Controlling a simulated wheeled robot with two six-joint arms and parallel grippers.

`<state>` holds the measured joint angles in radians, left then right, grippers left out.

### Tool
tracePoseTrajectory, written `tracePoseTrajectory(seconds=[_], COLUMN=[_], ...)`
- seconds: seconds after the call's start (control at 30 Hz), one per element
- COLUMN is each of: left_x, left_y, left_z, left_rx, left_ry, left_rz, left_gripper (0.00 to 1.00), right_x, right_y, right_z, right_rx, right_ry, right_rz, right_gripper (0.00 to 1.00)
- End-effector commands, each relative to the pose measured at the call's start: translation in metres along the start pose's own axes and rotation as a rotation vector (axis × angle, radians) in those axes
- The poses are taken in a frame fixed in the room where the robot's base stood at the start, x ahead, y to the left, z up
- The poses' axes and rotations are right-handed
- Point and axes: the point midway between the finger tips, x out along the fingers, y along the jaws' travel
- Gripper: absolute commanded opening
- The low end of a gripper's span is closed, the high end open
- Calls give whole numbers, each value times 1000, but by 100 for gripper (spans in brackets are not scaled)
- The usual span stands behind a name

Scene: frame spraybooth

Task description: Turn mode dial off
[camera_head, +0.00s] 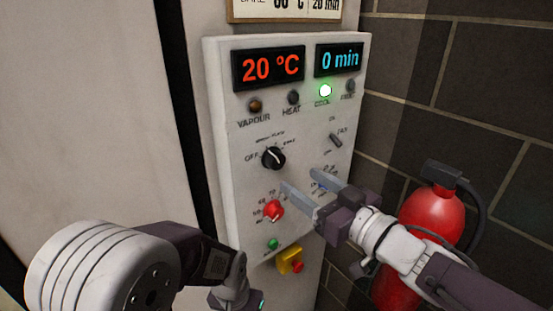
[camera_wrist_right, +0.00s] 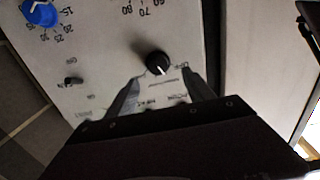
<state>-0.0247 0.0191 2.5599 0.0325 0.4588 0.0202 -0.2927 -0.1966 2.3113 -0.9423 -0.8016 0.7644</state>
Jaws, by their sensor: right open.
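The mode dial (camera_head: 273,157) is a round black knob on the white control panel, with OFF printed to its left. Small printed labels sit above and to its right. It carries a pale pointer mark, whose exact setting is too small to tell. My right gripper (camera_head: 299,180) is open and empty, its fingertips below and right of the dial in the head view. In the right wrist view the black dial (camera_wrist_right: 156,61) lies just beyond and between the two fingertips (camera_wrist_right: 161,77). My left arm shows at the lower left, but its fingers are not visible.
The panel (camera_head: 232,190) has a red dial (camera_head: 272,211), a toggle switch (camera_head: 335,140), a green button (camera_head: 272,244) and a red-and-yellow stop button (camera_head: 291,261). A blue dial (camera_wrist_right: 40,13) is nearby. Displays read 20 °C and 0 min. A red fire extinguisher (camera_head: 433,213) stands right.

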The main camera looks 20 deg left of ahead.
Motion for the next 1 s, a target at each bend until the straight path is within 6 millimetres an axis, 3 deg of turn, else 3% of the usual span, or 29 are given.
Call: tracePoseTrajectory(seconds=[0.17,0.53,0.9,1.0], left_x=[1,-2,-2,-2], left_y=[0,0,0,0], left_z=[0,0,0,0], left_rx=[0,0,0,0], left_ry=[0,0,0,0], left_rz=[0,0,0,0], left_gripper=[36,36,36,36], right_x=[9,80,91,91], right_y=[0,1,2,2], right_z=[0,0,1,1], right_rx=[1,1,0,0], right_ry=[1,-2,-1,-1], right_rz=[-1,2,5,5], right_gripper=[61,61,61,36])
